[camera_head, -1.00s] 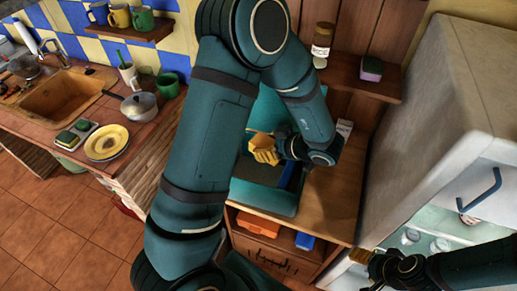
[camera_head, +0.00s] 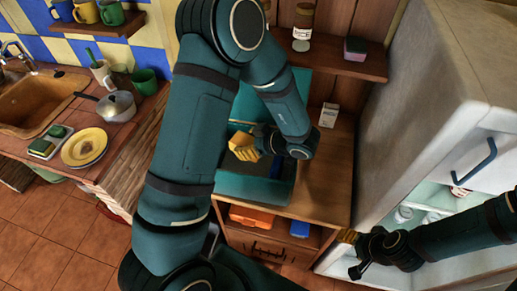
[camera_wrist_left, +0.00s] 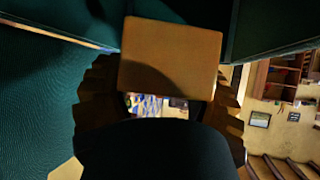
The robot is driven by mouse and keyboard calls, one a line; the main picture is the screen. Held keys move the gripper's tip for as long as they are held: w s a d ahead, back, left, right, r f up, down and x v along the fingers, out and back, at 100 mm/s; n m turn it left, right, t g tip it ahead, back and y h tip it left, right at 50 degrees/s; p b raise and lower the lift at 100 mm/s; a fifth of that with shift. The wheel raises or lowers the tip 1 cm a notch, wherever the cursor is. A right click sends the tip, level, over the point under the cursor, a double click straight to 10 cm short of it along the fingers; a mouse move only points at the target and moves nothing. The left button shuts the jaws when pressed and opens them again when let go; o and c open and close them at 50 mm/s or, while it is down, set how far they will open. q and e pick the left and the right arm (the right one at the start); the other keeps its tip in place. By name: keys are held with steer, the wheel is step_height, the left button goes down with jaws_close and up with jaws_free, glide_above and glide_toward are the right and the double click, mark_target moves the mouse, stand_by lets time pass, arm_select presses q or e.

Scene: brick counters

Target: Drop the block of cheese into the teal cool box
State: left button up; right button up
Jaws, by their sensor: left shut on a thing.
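The cheese block (camera_wrist_left: 170,60) is a plain orange-tan block in the left wrist view. My left gripper (camera_wrist_left: 160,100) is shut on it, with a ridged finger along each side. In the head view my left gripper (camera_head: 243,147) shows as yellow fingers over the teal cool box (camera_head: 255,188); the cheese cannot be told apart from the fingers there. The box stands open on a wooden counter, and my left arm covers part of it. Teal walls also show around the cheese in the wrist view. My right gripper (camera_head: 352,250) is by the fridge, and its opening is unclear.
A shelf (camera_head: 335,60) with a jar (camera_head: 303,25) and a pink-and-dark block (camera_head: 355,49) is behind the box. The open fridge (camera_head: 410,130) is at right; the sink counter (camera_head: 110,150) is at left.

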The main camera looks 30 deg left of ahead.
arm_select(q)
steer(key=shift+f+b, duration=0.3)
steer(key=shift+f, duration=0.2)
arm_select(e)
steer(key=shift+f, duration=0.55)
arm_select(q)
steer(key=o, duration=1.4)
steer(key=shift+o, duration=0.2)
steer(key=v, duration=1.2)
